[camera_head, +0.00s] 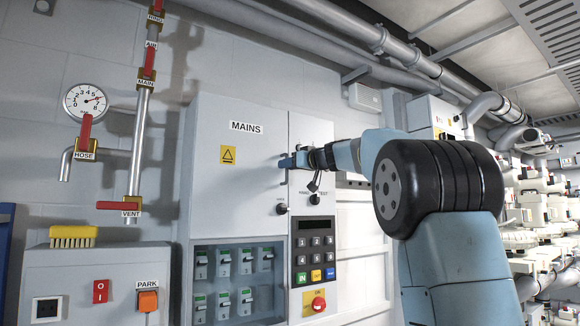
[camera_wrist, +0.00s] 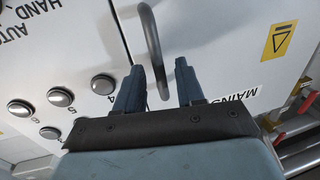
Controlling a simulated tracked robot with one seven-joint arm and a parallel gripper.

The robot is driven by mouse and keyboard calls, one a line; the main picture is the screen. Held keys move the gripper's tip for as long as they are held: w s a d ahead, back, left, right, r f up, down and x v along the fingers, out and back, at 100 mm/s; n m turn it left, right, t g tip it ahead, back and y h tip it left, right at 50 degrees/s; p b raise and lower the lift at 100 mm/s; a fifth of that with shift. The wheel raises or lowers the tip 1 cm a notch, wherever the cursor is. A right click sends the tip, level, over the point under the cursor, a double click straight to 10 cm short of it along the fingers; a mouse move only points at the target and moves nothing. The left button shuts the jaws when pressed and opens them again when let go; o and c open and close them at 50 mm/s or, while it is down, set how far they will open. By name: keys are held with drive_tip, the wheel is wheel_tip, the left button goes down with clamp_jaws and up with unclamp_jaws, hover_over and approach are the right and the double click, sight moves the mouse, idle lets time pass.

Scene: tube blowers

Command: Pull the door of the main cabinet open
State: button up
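The main cabinet door (camera_head: 232,190) is a pale grey panel labelled MAINS with a yellow warning sign, and it looks shut. A dark curved handle (camera_wrist: 152,40) shows in the wrist view, its lower end between my two blue fingers. My gripper (camera_wrist: 160,70) is open around the handle, with a visible gap on the right finger's side.
Right of the door is a panel with knobs, a keypad (camera_head: 316,243) and a red button (camera_head: 318,304). Breakers (camera_head: 223,262) sit behind a window below the door. A pipe with a red VENT valve (camera_head: 118,206) and a grey box (camera_head: 95,280) stand left.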

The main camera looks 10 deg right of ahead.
clamp_jaws()
idle(0.3)
idle(0.4)
